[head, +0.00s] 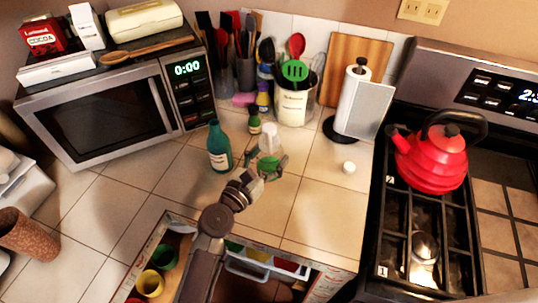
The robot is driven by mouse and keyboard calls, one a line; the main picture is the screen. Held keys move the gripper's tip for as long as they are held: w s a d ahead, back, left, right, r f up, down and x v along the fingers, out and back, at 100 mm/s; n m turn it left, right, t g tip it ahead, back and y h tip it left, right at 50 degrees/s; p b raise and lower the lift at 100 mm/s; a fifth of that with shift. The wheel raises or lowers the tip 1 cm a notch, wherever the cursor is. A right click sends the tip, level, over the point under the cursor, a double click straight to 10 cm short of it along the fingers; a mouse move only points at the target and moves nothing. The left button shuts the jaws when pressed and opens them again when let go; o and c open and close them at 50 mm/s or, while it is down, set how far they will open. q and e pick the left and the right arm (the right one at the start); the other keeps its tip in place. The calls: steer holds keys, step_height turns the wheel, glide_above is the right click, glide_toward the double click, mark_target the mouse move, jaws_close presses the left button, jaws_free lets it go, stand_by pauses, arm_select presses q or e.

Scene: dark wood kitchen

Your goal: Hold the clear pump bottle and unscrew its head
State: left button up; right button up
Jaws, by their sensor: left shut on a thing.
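The clear pump bottle (268,142) stands upright on the tiled counter, right of a teal bottle. My left gripper (270,166) reaches in from the bottom of the head view and is shut on the lower part of the clear bottle. The fingers and wrist hide much of its base. The top of the bottle is small and pale, so the details of its head are unclear. My right gripper is not in view.
A teal bottle (219,147) stands close on the left, with a small dark bottle (254,121) behind. A small white round object (348,167) lies to the right, before the paper towel holder (354,100). An open drawer (178,243) is below. A red kettle (430,160) sits on the stove.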

mark_target(269, 165)
arm_select(q)
steer(key=shift+f+b, duration=1.45)
steer(key=shift+f, duration=0.35)
steer(key=shift+f+b, duration=1.3)
steer(key=shift+f, duration=0.2)
steer(key=shift+f+b, duration=0.45)
